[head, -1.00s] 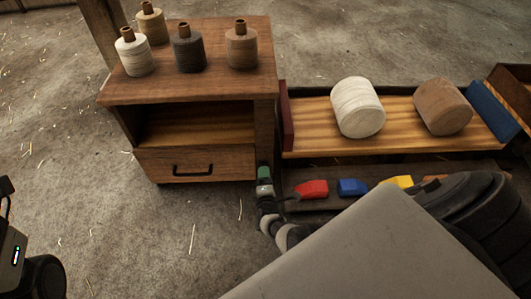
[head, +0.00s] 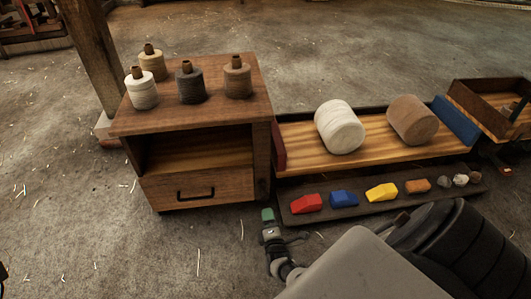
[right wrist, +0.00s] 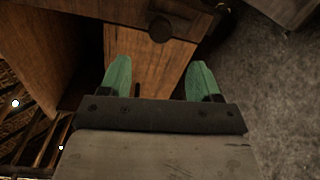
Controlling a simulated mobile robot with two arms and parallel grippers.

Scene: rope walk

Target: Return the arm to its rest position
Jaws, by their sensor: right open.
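My right gripper (head: 267,215) is low over the floor, just in front of the right front corner of the wooden cabinet (head: 215,118). In the right wrist view, its two green fingers (right wrist: 159,78) stand wide apart with nothing between them. Wooden furniture lies beyond them, apparently the cabinet. My right arm's large grey and black links fill the lower right of the head view. My left gripper is not visible; only a dark sliver shows at the left edge.
Several thread spools (head: 190,85) stand on the cabinet. Its drawer (head: 180,187) looks shut. To the right, a low shelf (head: 290,140) holds a white roll (head: 339,127) and a brown roll (head: 412,120). Coloured blocks (head: 343,198) line the lower ledge.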

